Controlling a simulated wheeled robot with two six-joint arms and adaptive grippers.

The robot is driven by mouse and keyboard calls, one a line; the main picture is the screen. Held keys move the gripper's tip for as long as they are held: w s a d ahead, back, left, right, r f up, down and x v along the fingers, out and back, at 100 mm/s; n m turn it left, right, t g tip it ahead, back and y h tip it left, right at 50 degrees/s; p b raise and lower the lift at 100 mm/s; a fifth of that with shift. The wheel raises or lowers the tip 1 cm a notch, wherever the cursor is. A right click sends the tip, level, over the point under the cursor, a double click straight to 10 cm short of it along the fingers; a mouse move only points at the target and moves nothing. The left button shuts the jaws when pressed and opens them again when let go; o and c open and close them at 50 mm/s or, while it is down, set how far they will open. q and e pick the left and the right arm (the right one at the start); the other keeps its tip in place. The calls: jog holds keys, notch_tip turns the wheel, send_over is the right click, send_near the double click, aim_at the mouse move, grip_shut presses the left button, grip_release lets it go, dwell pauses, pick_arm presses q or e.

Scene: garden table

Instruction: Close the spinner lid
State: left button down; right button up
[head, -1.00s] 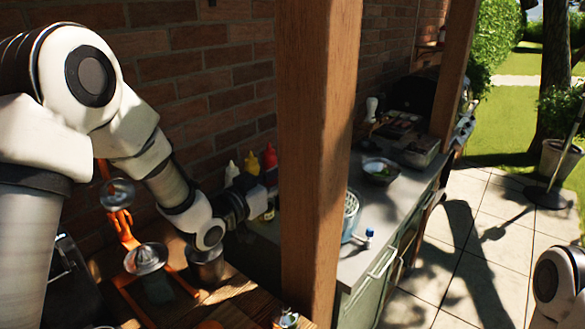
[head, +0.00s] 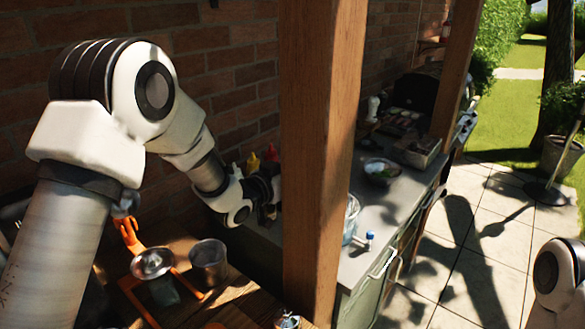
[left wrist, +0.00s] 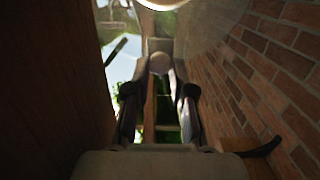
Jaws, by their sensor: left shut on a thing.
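The spinner (head: 351,220) is a pale blue, see-through tub on the grey counter, mostly hidden behind the wooden post. I cannot make out its lid in the head view. My left gripper is reaching behind the post in the head view, and its tips are hidden there. In the left wrist view the fingers of my left gripper (left wrist: 160,100) are shut on a small round pale piece (left wrist: 160,62). I cannot tell whether it is part of the lid. My right gripper is out of view; only part of my right arm shows at the lower right.
The wooden post (head: 318,170) stands close beside my left arm. A metal cup (head: 208,264) and an orange press (head: 132,240) stand on the wooden table. A small blue-topped item (head: 369,237) and a bowl (head: 382,170) are on the counter. A brick wall (left wrist: 262,70) runs close alongside.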

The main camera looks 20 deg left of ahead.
pick_arm(q)
jog(key=shift+w+d+r+g+p, duration=0.25)
jog(key=shift+w+g+p, duration=0.1)
jog(key=shift+w+p, duration=0.2)
jog(key=shift+w+d+r+g+p, duration=0.15)
jog(key=shift+w+d+g+p, duration=0.1)
jog(key=shift+w+g+p, duration=0.2)
jog(key=shift+w+f+y, duration=0.15)
jog(key=shift+y, duration=0.15)
jog(key=shift+f, duration=0.2)
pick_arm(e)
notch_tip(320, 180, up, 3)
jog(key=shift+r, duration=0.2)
pick_arm(q)
jog(key=c, duration=1.3)
grip_release()
jog(key=shift+o, duration=0.2)
jog(key=shift+w+d, duration=0.1)
jog(key=shift+w, duration=0.1)
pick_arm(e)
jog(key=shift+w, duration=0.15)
pick_arm(q)
jog(key=v, duration=1.2)
jog(key=shift+w, duration=0.15)
